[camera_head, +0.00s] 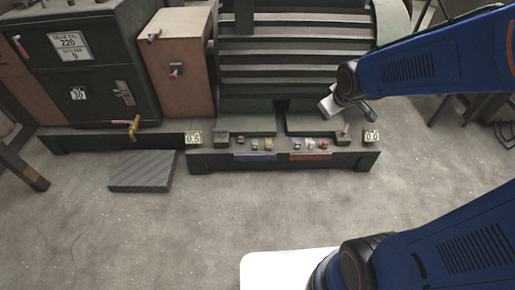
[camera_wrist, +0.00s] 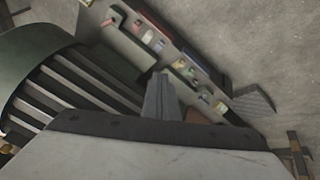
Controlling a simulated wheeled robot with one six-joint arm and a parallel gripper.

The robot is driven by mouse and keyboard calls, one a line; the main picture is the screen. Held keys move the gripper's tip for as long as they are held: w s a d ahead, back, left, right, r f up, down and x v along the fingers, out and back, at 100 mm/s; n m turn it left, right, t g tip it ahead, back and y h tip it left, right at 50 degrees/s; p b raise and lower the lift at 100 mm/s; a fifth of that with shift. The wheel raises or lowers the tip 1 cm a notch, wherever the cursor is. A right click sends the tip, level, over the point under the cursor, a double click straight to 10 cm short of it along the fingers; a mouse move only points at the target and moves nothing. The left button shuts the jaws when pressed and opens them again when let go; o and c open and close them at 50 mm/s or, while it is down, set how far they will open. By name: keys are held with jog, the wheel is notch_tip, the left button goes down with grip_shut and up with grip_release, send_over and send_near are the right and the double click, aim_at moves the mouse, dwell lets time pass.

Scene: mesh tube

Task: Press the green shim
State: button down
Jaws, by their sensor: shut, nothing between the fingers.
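A small green piece, which looks like the green shim (camera_head: 254,147), sits on the front ledge of the machine base in the head view, between a dark blue piece (camera_head: 240,141) and a yellowish piece (camera_head: 268,145). In the wrist view it is small and dim, and I cannot surely tell it from its neighbours. My gripper (camera_head: 348,110) is above the right end of the ledge, to the right of the green piece and apart from it. In the wrist view my gripper (camera_wrist: 161,78) is shut and empty, its fingers together.
More small pieces, one of them red (camera_head: 323,144), sit on the ledge (camera_head: 215,161) to the right. A ribbed drum (camera_head: 297,58) rises behind it. A dark cabinet (camera_head: 105,95) stands left, with a grey ramp (camera_head: 142,172) before it. The floor in front is clear.

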jog(key=w+a+f+n, duration=0.3)
jog(key=w+a+f, duration=0.1)
jog(key=w+f, duration=0.4)
jog(key=w+a+f+n+y, duration=0.2)
jog(key=a+f, duration=0.5)
jog(key=f, duration=0.5)
jog(key=w+a+f+n+y, duration=0.2)
jog(key=a+f+n, duration=0.3)
jog(key=f, duration=0.8)
jog(key=shift+w+a+f+y, duration=0.15)
jog(key=shift+w+a+y, duration=0.15)
jog(key=shift+w+a, duration=0.6)
jog(key=shift+s+a+f, duration=0.1)
jog(key=shift+s+a, duration=0.05)
jog(key=shift+a, duration=0.05)
send_near(253, 149)
notch_tip(253, 149, down, 3)
jog(key=a, duration=0.1)
jog(key=shift+w+a+f, duration=0.15)
jog(key=shift+w+a, duration=0.05)
jog(key=shift+w, duration=0.75)
